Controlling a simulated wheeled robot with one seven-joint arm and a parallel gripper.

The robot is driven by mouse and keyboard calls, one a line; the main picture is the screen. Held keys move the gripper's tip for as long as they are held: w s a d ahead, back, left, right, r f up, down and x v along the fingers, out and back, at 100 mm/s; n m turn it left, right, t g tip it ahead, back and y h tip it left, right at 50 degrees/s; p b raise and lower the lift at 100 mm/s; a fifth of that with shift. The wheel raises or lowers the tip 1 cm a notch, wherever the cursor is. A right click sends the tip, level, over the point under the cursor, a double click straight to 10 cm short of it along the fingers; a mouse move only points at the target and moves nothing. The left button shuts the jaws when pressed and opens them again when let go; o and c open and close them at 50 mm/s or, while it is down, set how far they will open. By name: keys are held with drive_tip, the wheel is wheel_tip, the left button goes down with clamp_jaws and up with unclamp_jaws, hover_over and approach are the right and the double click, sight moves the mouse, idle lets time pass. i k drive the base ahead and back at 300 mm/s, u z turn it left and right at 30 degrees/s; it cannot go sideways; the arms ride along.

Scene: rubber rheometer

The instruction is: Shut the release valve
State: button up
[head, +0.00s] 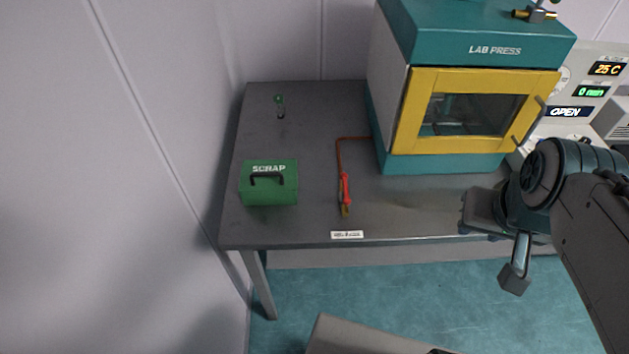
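The release valve appears to be the red-handled fitting (345,188) at the end of a copper pipe (339,155) that comes from the left side of the press. Its red handle lies roughly along the pipe, and a brass end shows below it. A small white label (347,234) on the table's front edge is too small to read surely. My gripper (500,245) is at the right, near the table's front edge, well apart from the valve. I see nothing held.
The teal lab press (489,50) with a yellow-framed door (402,125) stands at the table's back right. A green scrap box (269,195) sits left of the valve. A small green-topped item (280,106) is behind it. A panel reading OPEN (566,112) is at right.

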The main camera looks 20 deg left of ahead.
sight(347, 200)
drive_tip(key=u, duration=0.95)
drive_tip(key=k, duration=0.65)
drive_tip(key=z, duration=0.45)
drive_tip(key=i, duration=1.25)
drive_tip(key=u, duration=0.75)
